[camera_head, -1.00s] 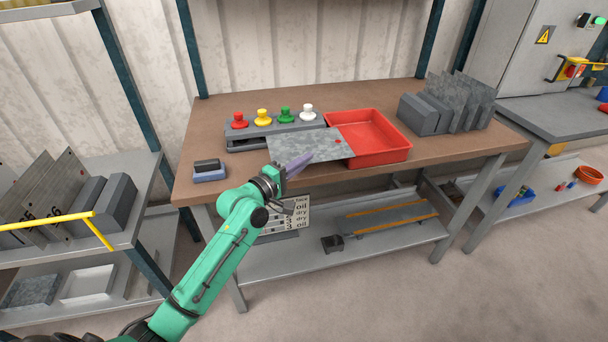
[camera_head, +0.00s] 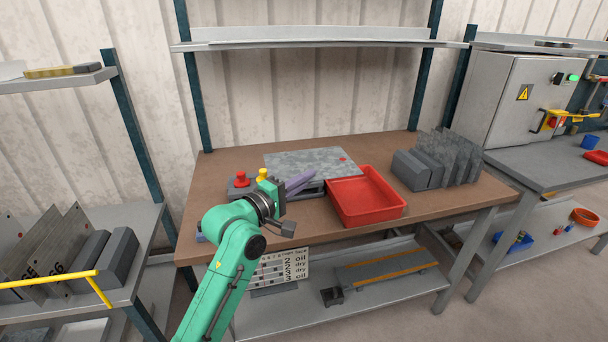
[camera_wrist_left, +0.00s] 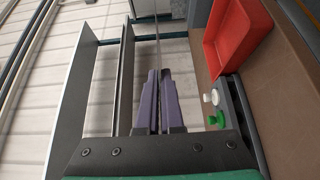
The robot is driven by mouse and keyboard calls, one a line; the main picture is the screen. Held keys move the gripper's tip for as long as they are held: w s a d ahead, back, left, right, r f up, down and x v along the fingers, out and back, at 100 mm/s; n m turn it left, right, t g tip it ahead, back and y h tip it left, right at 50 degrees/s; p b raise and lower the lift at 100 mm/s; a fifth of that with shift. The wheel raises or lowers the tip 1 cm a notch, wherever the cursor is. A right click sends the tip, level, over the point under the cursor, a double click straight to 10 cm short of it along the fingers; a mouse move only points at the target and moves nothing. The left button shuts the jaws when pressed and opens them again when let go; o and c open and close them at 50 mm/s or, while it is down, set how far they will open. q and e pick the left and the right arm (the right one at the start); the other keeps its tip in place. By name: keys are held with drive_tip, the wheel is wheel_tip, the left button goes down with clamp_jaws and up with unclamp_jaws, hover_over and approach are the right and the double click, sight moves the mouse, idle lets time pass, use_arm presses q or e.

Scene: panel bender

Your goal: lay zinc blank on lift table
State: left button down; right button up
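The zinc blank (camera_head: 315,162) is a mottled grey sheet with a red dot near its right end. In the head view it is raised above the brown bench, beyond the red tray. My left gripper (camera_head: 299,182) has its purple fingers shut on the sheet's near edge. In the left wrist view the fingers (camera_wrist_left: 159,100) are closed together, and the blank (camera_wrist_left: 157,38) shows edge-on as a thin line between them. I cannot make out a lift table for certain. My right gripper is in neither view.
The brown bench (camera_head: 455,207) holds a red tray (camera_head: 366,201), a button box with a red button (camera_head: 241,179) and a rack of grey sheets (camera_head: 440,163). A shelf (camera_head: 310,45) hangs above. An electrical cabinet (camera_head: 500,100) stands right; a sheet rack (camera_head: 75,270) stands left.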

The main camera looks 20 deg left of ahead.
sight(308, 169)
use_arm(q)
drive_tip(key=r+p, duration=0.1)
drive_tip(key=s+d+r+p, duration=0.1)
drive_tip(key=s+r+p, duration=0.1)
drive_tip(key=r+p, duration=0.1)
drive_tip(key=shift+d, duration=0.15)
